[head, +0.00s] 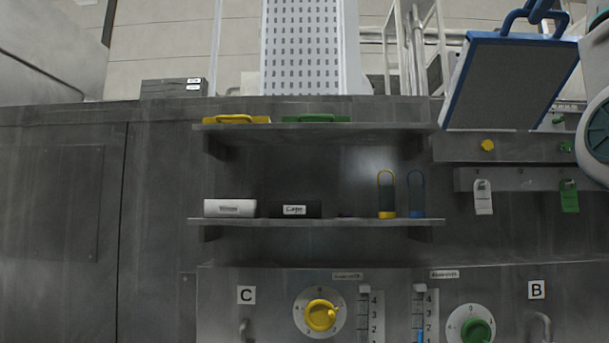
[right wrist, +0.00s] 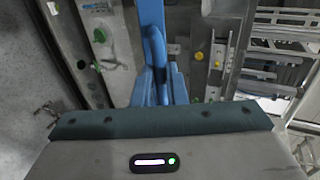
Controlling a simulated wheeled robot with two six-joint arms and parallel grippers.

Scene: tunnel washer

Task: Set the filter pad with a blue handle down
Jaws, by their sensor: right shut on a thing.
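The filter pad with a blue handle (head: 512,82) is at the upper right of the head view, a grey panel in a blue frame, tilted. My right gripper (head: 545,12) is shut on its handle at the top edge and holds the pad up in front of the wall, right of the shelves. In the right wrist view the blue handle (right wrist: 154,48) shows between the fingers, with the pad's blue edge beyond. Much of the pad is hidden there. My left gripper is not in view.
The upper shelf (head: 380,127) holds a yellow-handled pad (head: 236,120) and a green-handled pad (head: 316,119); its right part is bare. The lower shelf (head: 300,222) holds a white box (head: 230,208), a black box (head: 294,210) and two looped items. Knobs and hanging tags (head: 483,200) are below the pad.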

